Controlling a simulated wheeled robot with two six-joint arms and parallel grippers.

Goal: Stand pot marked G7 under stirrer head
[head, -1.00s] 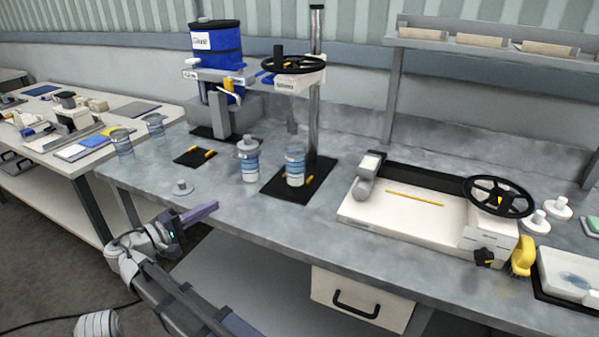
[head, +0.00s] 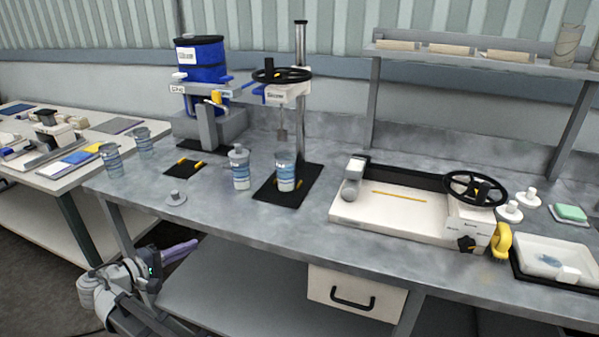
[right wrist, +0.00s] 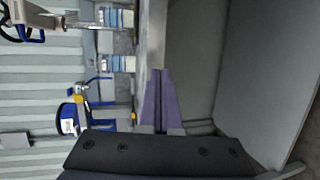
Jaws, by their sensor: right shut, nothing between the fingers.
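A clear pot with a blue-and-white label (head: 286,172) stands upright on the black mat (head: 268,195) below the stirrer head (head: 286,92), whose shaft (head: 282,122) hangs above and behind it. A second pot (head: 240,170), with a knobbed lid, stands left of the mat. Markings are too small to read, so I cannot tell which is G7. My right gripper (head: 180,250), with purple fingers, is shut and empty, low in front of the bench and apart from the pots. Its fingers (right wrist: 160,100) also show in the right wrist view. My left gripper is out of view.
Two more pots (head: 112,161) (head: 144,143) stand at the bench's left end. A grey knobbed disc (head: 175,198) lies near the front edge. A blue drum (head: 200,62) stands behind, and a white handwheel device (head: 400,212) is to the right. Bench space in front of the mat is clear.

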